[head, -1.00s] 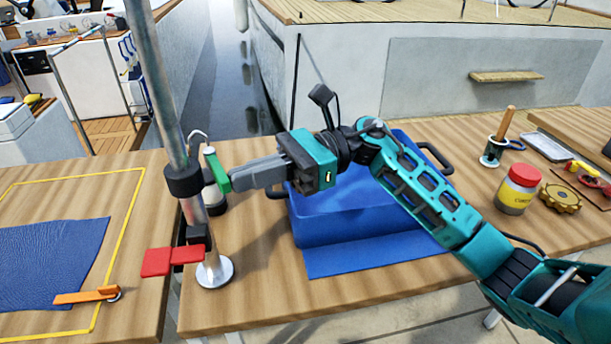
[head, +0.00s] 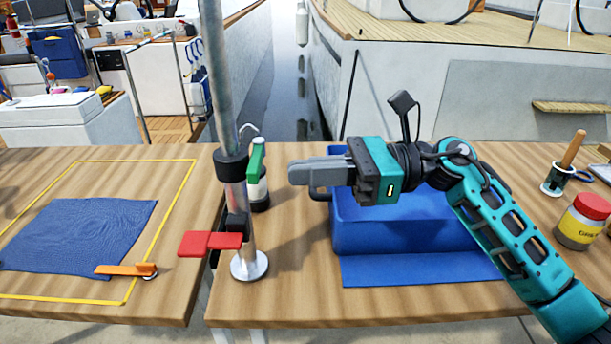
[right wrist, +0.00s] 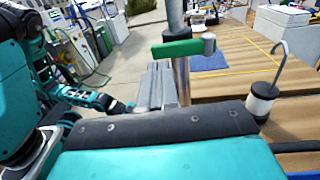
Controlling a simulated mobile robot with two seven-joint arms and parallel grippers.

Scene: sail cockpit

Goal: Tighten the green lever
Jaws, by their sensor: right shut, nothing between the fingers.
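The green lever (head: 257,158) sits on the upper collar (head: 232,168) of the upright metal post. In the head view it stands up beside the post, its lower end near the collar. It also shows in the right wrist view (right wrist: 184,48), lying across the post. My right gripper (head: 291,174) is shut and empty, just right of the lever with a small gap. Its grey fingers also show in the right wrist view (right wrist: 157,82), below the lever. A teal arm, likely my left, shows at the left of the right wrist view; its gripper (right wrist: 128,106) is too small and blurred to read.
A red lever (head: 210,243) is lower on the post. A white-and-black hooked object (head: 258,190) stands behind the green lever. A blue box (head: 400,235) lies under my right forearm.

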